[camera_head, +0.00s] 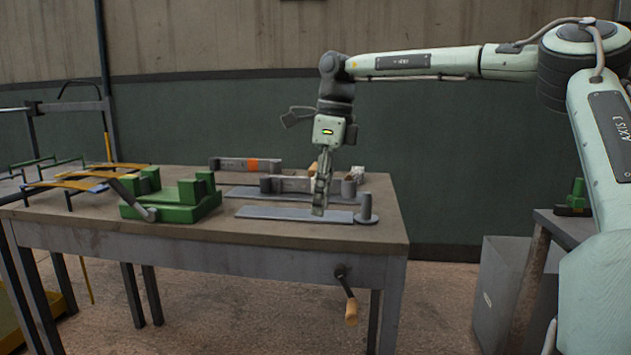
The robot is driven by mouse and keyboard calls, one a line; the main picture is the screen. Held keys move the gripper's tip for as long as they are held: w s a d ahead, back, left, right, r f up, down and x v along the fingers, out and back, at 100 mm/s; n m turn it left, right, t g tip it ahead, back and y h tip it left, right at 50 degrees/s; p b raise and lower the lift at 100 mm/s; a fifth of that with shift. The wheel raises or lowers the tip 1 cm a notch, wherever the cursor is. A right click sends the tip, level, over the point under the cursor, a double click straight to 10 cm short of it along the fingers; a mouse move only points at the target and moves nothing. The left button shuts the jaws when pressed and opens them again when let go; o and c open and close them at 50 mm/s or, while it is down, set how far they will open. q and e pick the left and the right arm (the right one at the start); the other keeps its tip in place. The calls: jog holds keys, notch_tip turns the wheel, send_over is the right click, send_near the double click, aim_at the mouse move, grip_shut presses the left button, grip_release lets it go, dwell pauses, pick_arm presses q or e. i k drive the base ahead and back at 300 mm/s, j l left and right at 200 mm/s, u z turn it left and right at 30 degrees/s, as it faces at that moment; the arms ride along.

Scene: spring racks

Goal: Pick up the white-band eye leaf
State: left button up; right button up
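A grey bar (285,184) with a pale patch near its right end lies on the table, with a dark cylinder (349,188) at that end. It looks like the white-band eye leaf, but my gripper partly covers it and the band is not clear. My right gripper (319,212) points straight down in front of this bar, its fingertips low over a flat grey plate (275,213). The fingers show edge-on, so their opening and any hold are hidden. I cannot tell whether they touch the bar or plate. My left gripper is not in view.
A grey bar with an orange band (262,164) lies at the back. A short post (365,208) stands at the plate's right end. A green fixture (172,212) and racks with curved strips (75,182) fill the left. A crank handle (350,308) hangs off the table's front (230,266).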

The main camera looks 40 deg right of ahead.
aim_at(268, 183)
jog(key=i+l, duration=0.8)
jog(key=l, duration=0.25)
